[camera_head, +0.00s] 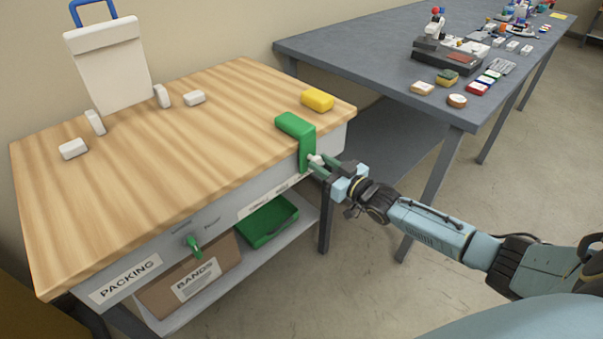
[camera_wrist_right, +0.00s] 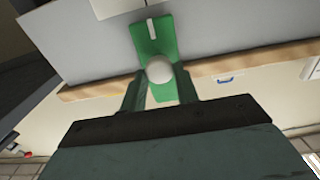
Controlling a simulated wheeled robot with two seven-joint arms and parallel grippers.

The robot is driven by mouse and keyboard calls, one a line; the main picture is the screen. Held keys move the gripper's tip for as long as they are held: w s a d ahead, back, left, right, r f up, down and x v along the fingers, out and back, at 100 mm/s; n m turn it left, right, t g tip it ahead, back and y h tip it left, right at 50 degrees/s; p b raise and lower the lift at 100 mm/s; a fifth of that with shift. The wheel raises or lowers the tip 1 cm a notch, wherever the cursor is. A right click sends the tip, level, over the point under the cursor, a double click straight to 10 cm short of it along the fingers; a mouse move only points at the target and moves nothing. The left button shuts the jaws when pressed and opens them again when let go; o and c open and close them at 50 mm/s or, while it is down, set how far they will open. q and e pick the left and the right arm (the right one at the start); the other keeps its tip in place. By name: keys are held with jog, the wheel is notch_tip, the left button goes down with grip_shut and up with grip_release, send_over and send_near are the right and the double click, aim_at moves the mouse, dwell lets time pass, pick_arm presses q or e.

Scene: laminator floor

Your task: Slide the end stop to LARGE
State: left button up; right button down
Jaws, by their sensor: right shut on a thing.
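The end stop is a green bracket (camera_head: 298,128) hooked over the front edge of the packing table near its right end. Its green front plate also shows in the right wrist view (camera_wrist_right: 153,38), with a white knob (camera_wrist_right: 159,69) on it. My right gripper (camera_head: 317,166) is shut on the knob, its two fingers on either side of it. A label strip (camera_head: 265,199) runs along the table front below and left of the bracket; its words are too small to read. My left gripper is not in view.
The wooden packing table (camera_head: 150,190) has a yellow block (camera_head: 317,100) behind the bracket and white blocks at the back left. A green handle (camera_head: 194,244) sticks out of the front. A green tray (camera_head: 268,221) and a BANDS box (camera_head: 190,280) sit below. A grey bench (camera_head: 350,52) stands behind right.

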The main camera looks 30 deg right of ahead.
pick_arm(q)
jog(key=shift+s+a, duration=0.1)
pick_arm(e)
jog(key=shift+w+d, duration=0.1)
jog(key=shift+d, duration=0.3)
jog(key=c, duration=1.1)
grip_release()
jog(key=shift+o, duration=0.2)
jog(key=shift+s, duration=0.5)
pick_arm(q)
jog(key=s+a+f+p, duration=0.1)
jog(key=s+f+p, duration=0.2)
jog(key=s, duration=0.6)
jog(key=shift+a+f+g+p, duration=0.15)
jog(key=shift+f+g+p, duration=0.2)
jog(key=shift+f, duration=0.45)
pick_arm(e)
jog(key=v, duration=1.2)
jog(key=shift+s, duration=0.25)
jog(key=shift+d, duration=0.1)
